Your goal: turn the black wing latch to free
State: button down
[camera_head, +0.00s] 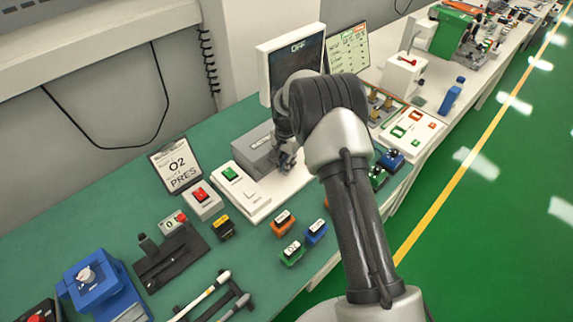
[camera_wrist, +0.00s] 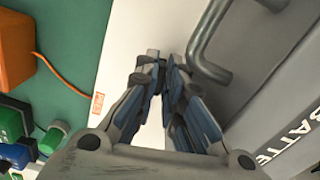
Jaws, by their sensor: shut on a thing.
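My gripper (camera_wrist: 163,68) points down in the wrist view, its two fingers closed close together over a white base plate (camera_wrist: 150,25), beside a grey battery box. The fingers are shut on a small dark piece, which I take to be the black wing latch; they hide nearly all of it, so its angle cannot be told. The grey box (camera_wrist: 285,75) has a bent grey handle (camera_wrist: 205,50) just right of the fingertips. In the head view my gripper (camera_head: 287,160) is at the right end of the grey box (camera_head: 248,150), partly hidden by my arm.
A white panel with a green switch (camera_head: 231,174) stands left of my gripper. Orange, blue and green small blocks (camera_head: 283,222) lie in front. A monitor (camera_head: 285,62) stands behind. An orange block (camera_wrist: 15,50) with a cable shows in the wrist view.

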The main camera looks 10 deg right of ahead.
jog(key=shift+m, duration=0.9)
jog(key=c, duration=2)
grip_release()
notch_tip(320, 180, up, 12)
jog(key=shift+r, duration=0.1)
